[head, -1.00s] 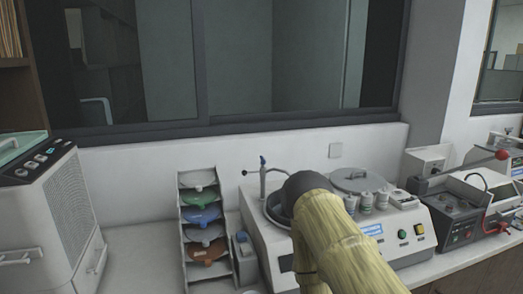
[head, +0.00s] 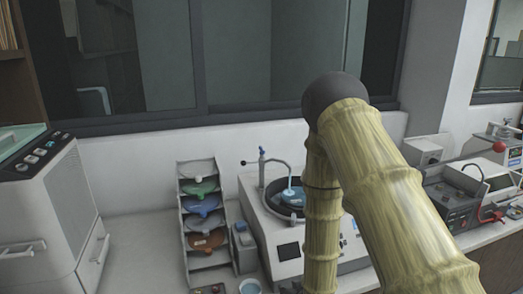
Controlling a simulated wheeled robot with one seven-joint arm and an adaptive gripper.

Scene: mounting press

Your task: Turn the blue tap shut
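The tap (head: 262,168) is a thin grey upright post with a small blue top, at the back left of a grey-white machine (head: 257,212). A small dark knob sticks out to its left. Its curved spout reaches right over a dark round bowl (head: 272,196) in the machine's top. A pale blue patch, perhaps water, shows under the spout end. My arm, with yellow-tan covers, fills the middle right and hides the machine's right part. My gripper is not in view; nothing shows it touching the tap.
A rack (head: 183,228) of coloured discs stands left of the machine. A large white cabinet unit (head: 45,215) stands at far left. A dark-topped device (head: 462,205) is at right. A small round container (head: 250,286) shows at the bottom edge. The wall and window are behind.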

